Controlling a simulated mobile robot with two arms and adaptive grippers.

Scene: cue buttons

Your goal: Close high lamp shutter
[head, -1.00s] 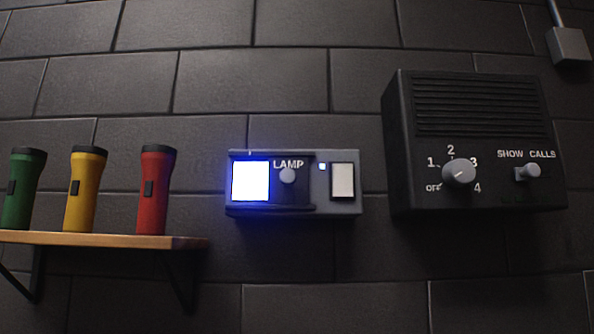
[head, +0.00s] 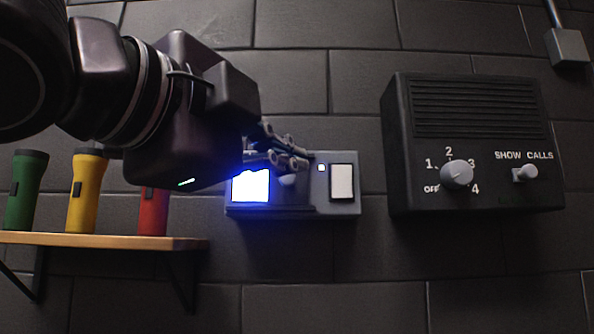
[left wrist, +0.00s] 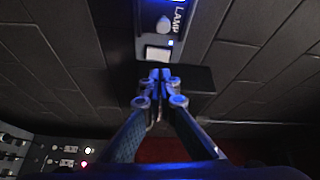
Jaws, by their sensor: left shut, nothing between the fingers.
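The lamp box (head: 335,208) is on the wall in the middle of the head view. Its square window (head: 250,190) glows blue-white, with its top edge partly behind my gripper. The shutter's round grey knob (head: 288,181) is just right of the window, so the shutter stands open. My left gripper (head: 292,159) is shut and empty, in front of the box's upper part close above the knob. Whether it touches is unclear. The left wrist view shows the shut fingertips (left wrist: 160,75), the knob (left wrist: 164,25) and the LAMP label. My right gripper is not in view.
A white rocker button (head: 342,182) and small blue light are at the box's right. A black speaker unit (head: 475,145) with a dial (head: 456,174) and switch is farther right. A wooden shelf (head: 100,240) with green, yellow and red torches is at left, partly behind my arm.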

